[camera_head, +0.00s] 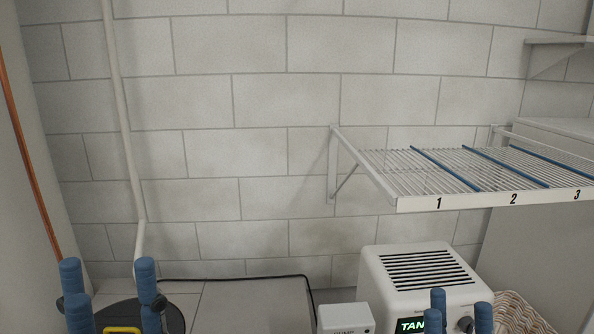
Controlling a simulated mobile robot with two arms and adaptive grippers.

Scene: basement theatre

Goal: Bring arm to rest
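My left gripper (110,294) is at the bottom left, with its blue fingertips pointing up and set wide apart. It is open, and I see nothing held between the tips. My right gripper (459,314) is at the bottom right, in front of a white machine. Its blue fingertips also point up, with a smaller gap and nothing seen between them. Only the fingertips of the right gripper show; the rest of that arm is below the picture's edge.
The white machine (418,262) has a slatted top and a lit display. A small white box (345,318) stands left of it, a woven basket (520,312) right. A numbered wire shelf (398,178) juts from the block wall.

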